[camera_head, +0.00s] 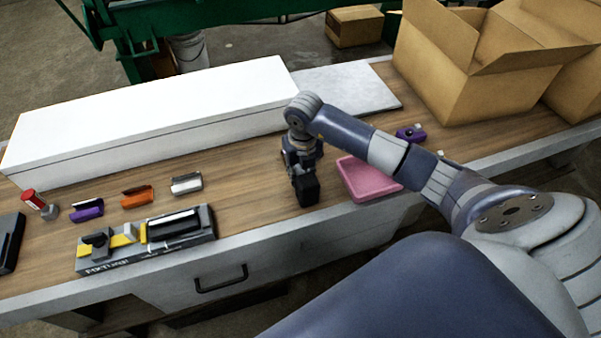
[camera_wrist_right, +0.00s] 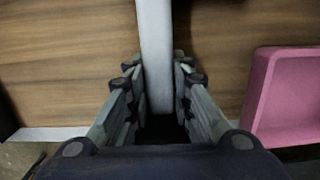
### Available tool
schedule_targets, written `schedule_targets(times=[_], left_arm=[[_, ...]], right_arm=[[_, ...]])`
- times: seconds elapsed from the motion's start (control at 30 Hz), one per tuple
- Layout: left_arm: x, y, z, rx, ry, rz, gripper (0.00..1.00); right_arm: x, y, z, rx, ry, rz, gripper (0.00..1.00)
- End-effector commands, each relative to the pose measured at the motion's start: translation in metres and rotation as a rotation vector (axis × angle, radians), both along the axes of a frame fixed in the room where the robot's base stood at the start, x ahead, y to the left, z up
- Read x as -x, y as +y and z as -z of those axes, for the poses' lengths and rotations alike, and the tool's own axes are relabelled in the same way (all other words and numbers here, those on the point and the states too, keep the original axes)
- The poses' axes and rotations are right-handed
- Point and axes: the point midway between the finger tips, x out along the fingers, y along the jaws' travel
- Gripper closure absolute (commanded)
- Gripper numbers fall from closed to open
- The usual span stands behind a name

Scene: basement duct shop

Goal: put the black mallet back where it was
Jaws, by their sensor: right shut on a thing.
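My right gripper (camera_head: 302,160) hangs over the workbench, left of the pink tray, near the front edge. In the right wrist view its fingers (camera_wrist_right: 158,82) are closed on a light grey bar (camera_wrist_right: 155,40), which looks like the handle of the black mallet. A black block (camera_head: 308,190), apparently the mallet's head, shows just below and in front of the gripper in the head view. I cannot tell whether it touches the bench. The rest of the mallet is hidden by the gripper. My left gripper is not in view.
The pink tray (camera_head: 366,180) is close on the right. A fixture (camera_head: 145,240), purple, orange and grey pieces, and a red-and-grey tool (camera_head: 38,202) are on the left. A long white box (camera_head: 160,118) lies behind; cardboard boxes (camera_head: 455,75) stand at right.

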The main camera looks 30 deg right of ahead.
Motion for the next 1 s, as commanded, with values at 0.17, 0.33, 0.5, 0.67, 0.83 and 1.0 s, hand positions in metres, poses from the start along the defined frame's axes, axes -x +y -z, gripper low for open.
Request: schedule_targets(times=[0.17,0.33,0.5,0.67,0.83,1.0], left_arm=[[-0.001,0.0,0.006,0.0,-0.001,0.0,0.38],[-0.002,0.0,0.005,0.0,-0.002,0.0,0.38],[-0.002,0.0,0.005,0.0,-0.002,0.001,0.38],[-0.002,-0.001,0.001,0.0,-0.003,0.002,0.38],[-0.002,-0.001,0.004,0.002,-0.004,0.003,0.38],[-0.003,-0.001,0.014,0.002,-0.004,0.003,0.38]], right_arm=[[0.0,0.0,0.007,0.0,-0.001,0.0,1.0],[0.0,0.0,0.006,0.0,0.0,0.0,0.59],[0.0,0.0,0.005,0.0,0.0,0.0,0.59],[0.0,0.0,0.002,0.0,0.0,0.0,0.59],[0.0,0.0,-0.016,0.001,-0.006,-0.002,0.59],[0.003,0.001,-0.055,0.001,-0.008,-0.002,0.59]])
